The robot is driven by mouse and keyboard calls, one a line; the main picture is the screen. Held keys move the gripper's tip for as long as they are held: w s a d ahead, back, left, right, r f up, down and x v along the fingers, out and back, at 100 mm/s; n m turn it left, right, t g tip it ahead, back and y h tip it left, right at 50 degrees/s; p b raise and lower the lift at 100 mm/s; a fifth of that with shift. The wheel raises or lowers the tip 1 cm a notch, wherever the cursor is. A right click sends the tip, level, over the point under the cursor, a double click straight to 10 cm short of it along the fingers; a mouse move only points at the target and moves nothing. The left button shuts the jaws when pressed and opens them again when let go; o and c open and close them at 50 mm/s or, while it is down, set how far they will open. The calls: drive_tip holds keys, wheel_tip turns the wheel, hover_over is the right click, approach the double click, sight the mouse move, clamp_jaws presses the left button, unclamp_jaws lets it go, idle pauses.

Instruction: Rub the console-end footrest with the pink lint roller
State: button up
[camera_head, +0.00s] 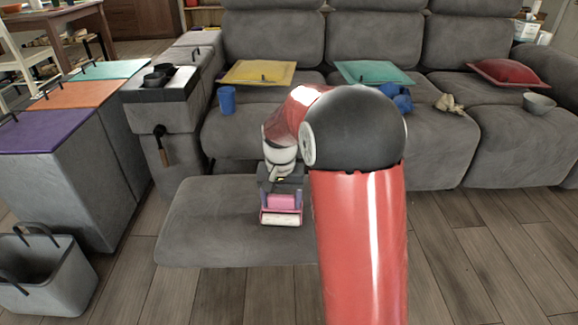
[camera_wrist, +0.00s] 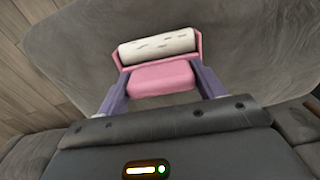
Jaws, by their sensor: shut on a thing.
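The pink lint roller (camera_head: 281,203) with its white roll is held in my gripper (camera_head: 280,197). In the wrist view the lint roller (camera_wrist: 163,80) sits between the two purple-grey fingers of my gripper (camera_wrist: 163,82), with its white roll pointing away from the palm. The grey footrest (camera_head: 210,220) extends from the sofa seat nearest the console, and its surface (camera_wrist: 255,60) fills much of the wrist view. The roller is over the footrest's right-middle part. I cannot tell whether the roll touches the fabric. My arm hides the footrest's right side.
The console (camera_head: 160,112) with a black tray top stands left of the footrest, a brush (camera_head: 163,148) hanging on its side. A blue cup (camera_head: 227,99) and yellow cushion (camera_head: 258,73) are on the sofa. A grey basket (camera_head: 45,275) stands front left. Wooden floor is clear at right.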

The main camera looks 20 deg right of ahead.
wheel_tip(320, 180, up, 4)
drive_tip(key=shift+r+p, duration=0.2)
drive_tip(key=shift+p, duration=0.95)
drive_tip(key=shift+r+p, duration=1.85)
drive_tip(key=shift+r, duration=0.4)
